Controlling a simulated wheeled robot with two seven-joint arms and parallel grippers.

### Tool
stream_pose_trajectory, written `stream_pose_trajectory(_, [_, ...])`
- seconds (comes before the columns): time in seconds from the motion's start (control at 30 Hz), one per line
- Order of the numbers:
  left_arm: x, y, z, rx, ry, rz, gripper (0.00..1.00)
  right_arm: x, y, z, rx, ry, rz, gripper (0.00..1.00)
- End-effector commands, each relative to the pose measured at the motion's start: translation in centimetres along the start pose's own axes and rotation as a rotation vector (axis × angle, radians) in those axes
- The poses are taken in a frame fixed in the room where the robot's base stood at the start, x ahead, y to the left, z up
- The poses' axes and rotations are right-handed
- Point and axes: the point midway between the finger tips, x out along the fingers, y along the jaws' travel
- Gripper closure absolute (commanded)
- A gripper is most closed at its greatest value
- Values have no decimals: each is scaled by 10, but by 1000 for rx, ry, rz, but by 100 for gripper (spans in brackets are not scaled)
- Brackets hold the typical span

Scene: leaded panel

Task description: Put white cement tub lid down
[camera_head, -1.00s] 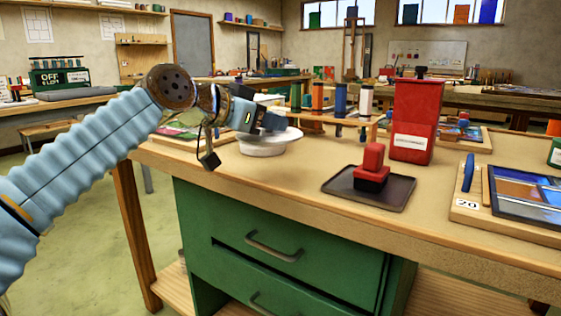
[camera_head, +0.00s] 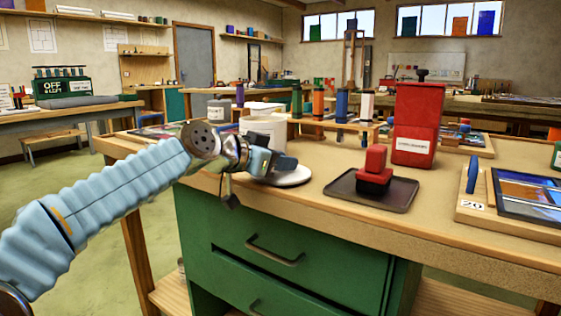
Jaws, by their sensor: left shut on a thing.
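The white cement tub (camera_head: 264,128) stands open-topped near the left end of the workbench, partly behind my left gripper. My left gripper (camera_head: 283,166) is shut on the round white lid (camera_head: 293,178), its jaws over the lid's near left part. The lid is roughly level at the bench surface, in front and right of the tub. I cannot tell whether it touches the wood. My right gripper is not in view.
A black tray (camera_head: 390,197) with a red-handled block (camera_head: 375,172) lies to the right of the lid. A red canister (camera_head: 416,125) stands behind it. A rack with coloured rolls (camera_head: 341,107) is behind the lid. Bare wood (camera_head: 310,205) lies in front.

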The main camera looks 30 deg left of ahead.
Motion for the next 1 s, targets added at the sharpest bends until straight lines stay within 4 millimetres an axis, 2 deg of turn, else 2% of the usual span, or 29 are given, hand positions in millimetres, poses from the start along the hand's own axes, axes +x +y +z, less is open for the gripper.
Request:
stream_pose_trajectory(0.03, [1, 0, 2, 0, 0, 0, 68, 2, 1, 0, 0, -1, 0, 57])
stream_pose_trajectory(0.2, [0, 0, 1, 0, -1, 1, 44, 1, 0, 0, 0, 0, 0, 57])
stream_pose_trajectory(0.53, [-4, 0, -2, -1, -1, 1, 44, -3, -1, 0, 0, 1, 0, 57])
stream_pose_trajectory(1.0, [-102, -1, -2, 0, 1, -2, 44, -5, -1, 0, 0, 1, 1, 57])
